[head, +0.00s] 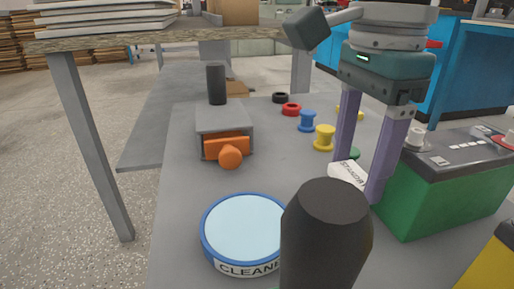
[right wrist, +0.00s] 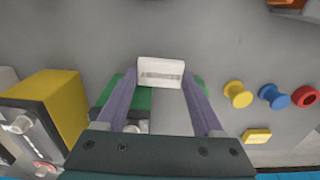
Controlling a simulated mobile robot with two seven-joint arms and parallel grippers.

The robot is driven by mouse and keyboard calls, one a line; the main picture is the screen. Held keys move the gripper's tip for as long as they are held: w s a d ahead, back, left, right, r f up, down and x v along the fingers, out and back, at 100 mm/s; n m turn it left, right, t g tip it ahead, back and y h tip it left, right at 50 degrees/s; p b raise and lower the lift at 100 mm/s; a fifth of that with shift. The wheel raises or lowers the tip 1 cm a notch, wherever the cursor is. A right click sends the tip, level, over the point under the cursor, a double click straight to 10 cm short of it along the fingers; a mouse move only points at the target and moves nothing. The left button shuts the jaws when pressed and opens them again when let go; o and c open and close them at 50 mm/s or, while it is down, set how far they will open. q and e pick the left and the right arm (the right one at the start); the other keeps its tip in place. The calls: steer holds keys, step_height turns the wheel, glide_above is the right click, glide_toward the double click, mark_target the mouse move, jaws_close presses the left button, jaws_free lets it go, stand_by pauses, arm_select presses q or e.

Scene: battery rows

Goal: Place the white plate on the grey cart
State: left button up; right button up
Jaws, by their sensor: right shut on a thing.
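The small white plate (head: 348,177) with dark lettering is at the fingertips of my right gripper (head: 358,178). It also shows between the fingertips in the right wrist view (right wrist: 161,72). My right gripper comes down from above, with its two purple fingers shut on the plate. The plate is over the grey cart top (head: 270,165), left of the green battery (head: 432,190). I cannot tell whether it touches the surface. My left gripper is not in view.
A blue-rimmed cleaner tin (head: 243,228), a large black cylinder (head: 325,235) and a grey holder with an orange part (head: 226,146) occupy the cart. Several coloured spools, including a yellow one (head: 325,138), stand farther back. A yellow-sided battery (right wrist: 52,95) is near the right edge.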

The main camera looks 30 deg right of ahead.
step_height(320, 180, down, 3)
steer(key=shift+r+b, duration=0.1)
steer(key=shift+b, duration=0.25)
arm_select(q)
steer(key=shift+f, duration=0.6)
arm_select(e)
steer(key=shift+r, duration=0.1)
steer(key=shift+f, duration=0.2)
steer(key=o, duration=1.3)
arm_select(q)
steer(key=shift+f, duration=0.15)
arm_select(e)
steer(key=shift+r, duration=0.1)
